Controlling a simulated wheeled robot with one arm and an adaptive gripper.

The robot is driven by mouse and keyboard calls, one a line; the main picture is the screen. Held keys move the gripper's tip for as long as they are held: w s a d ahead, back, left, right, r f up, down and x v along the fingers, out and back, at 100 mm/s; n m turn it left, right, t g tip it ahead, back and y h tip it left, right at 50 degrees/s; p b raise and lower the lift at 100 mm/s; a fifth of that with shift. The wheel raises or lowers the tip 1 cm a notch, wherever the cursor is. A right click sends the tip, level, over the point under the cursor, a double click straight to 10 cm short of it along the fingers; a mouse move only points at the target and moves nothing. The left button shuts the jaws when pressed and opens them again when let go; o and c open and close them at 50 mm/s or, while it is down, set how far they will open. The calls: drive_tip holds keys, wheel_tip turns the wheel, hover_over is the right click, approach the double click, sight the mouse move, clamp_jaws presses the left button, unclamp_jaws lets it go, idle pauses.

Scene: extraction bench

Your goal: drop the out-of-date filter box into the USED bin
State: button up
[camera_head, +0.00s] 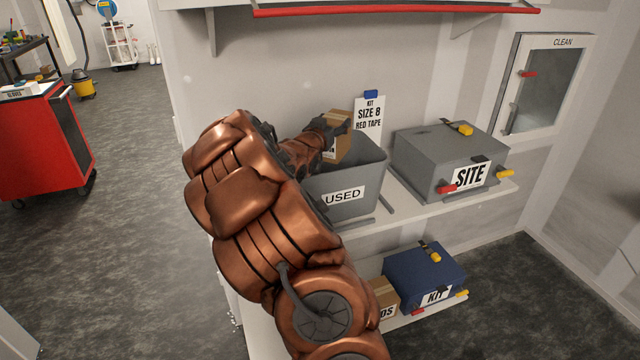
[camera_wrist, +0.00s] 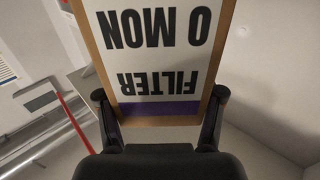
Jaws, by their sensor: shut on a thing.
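My gripper (camera_head: 328,128) is shut on a brown cardboard filter box (camera_head: 338,146). The box is held at the mouth of the grey USED bin (camera_head: 372,168), over its back left part. I cannot tell how far the box is below the rim. In the wrist view the filter box (camera_wrist: 160,119) sits between both fingers, its white label reading FILTER upside down with a purple band. No date shows on the visible part of the label. The bin stands on the upper shelf, and my arm hides its left side.
A grey SITE case (camera_head: 432,158) stands right of the bin. A KIT SIZE 8 RED TAPE card (camera_head: 369,118) stands behind the bin. A blue KIT case (camera_head: 415,272) and a cardboard box (camera_head: 383,295) are on the lower shelf. A CLEAN cabinet (camera_head: 560,42) hangs at right.

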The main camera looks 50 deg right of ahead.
drive_tip(key=shift+f+b, duration=0.75)
drive_tip(key=shift+f, duration=0.75)
drive_tip(key=o, duration=1.4)
drive_tip(key=shift+s, duration=0.1)
wheel_tip(320, 180, up, 10)
